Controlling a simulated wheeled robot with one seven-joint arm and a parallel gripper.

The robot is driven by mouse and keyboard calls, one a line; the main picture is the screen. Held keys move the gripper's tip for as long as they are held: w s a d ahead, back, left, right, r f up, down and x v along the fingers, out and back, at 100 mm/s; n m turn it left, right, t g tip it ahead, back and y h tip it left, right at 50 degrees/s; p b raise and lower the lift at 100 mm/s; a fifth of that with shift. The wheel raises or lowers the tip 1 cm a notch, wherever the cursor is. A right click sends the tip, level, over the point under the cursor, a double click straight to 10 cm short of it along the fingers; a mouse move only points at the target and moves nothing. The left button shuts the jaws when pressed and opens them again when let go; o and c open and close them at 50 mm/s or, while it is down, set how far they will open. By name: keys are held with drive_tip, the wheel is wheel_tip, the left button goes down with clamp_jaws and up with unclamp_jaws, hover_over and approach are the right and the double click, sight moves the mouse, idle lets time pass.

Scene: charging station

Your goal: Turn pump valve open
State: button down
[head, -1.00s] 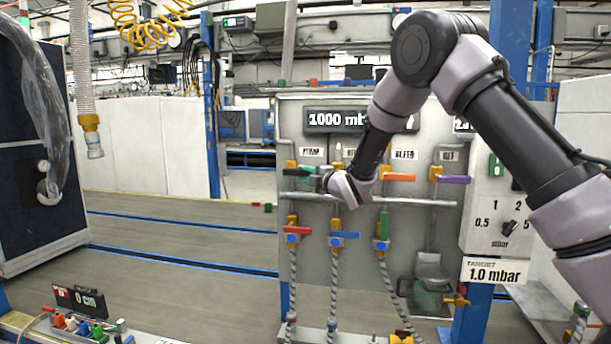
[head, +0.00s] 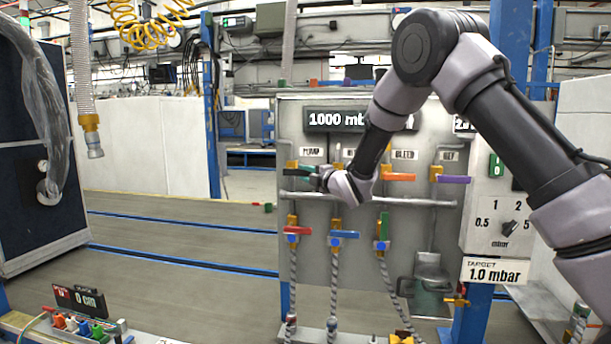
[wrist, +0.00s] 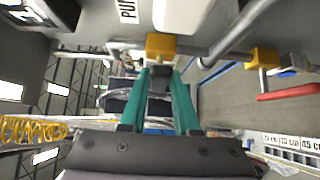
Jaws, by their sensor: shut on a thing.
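The pump valve shows in the head view as a yellow body (head: 291,165) under the PUMP label (head: 312,153), at the panel's upper left. In the wrist view its yellow body (wrist: 161,45) is just beyond my fingertips. My gripper (head: 299,171) reaches it from the right, with its teal fingers about level. In the wrist view my gripper (wrist: 160,75) is shut on a dark grey piece by the yellow body, seemingly the valve handle. The fingers hide most of the handle, so its exact angle is unclear.
The orange bleed handle (head: 398,177) and purple handle (head: 454,179) are to the right. A grey pipe (head: 415,201) runs below. Lower down are red (head: 298,231), blue (head: 345,235) and green (head: 384,226) handles. The display (head: 330,120) reads 1000. Free floor lies left of the panel.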

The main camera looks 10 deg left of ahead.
drive_tip(key=shift+r, duration=0.1)
drive_tip(key=a+r+n+g+h, duration=0.3)
drive_tip(key=a+r+n+h, duration=0.3)
drive_tip(key=n+h, duration=0.3)
drive_tip(key=shift+a+g+h, duration=0.3)
drive_tip(key=shift+a+h, duration=0.05)
drive_tip(key=shift+h, duration=1.55)
drive_tip(key=shift+r, duration=0.1)
drive_tip(key=c, duration=0.6)
unclamp_jaws()
drive_tip(key=shift+c, duration=0.2)
drive_tip(key=v, duration=1)
drive_tip(key=shift+s+r, duration=0.25)
drive_tip(key=shift+r, duration=0.05)
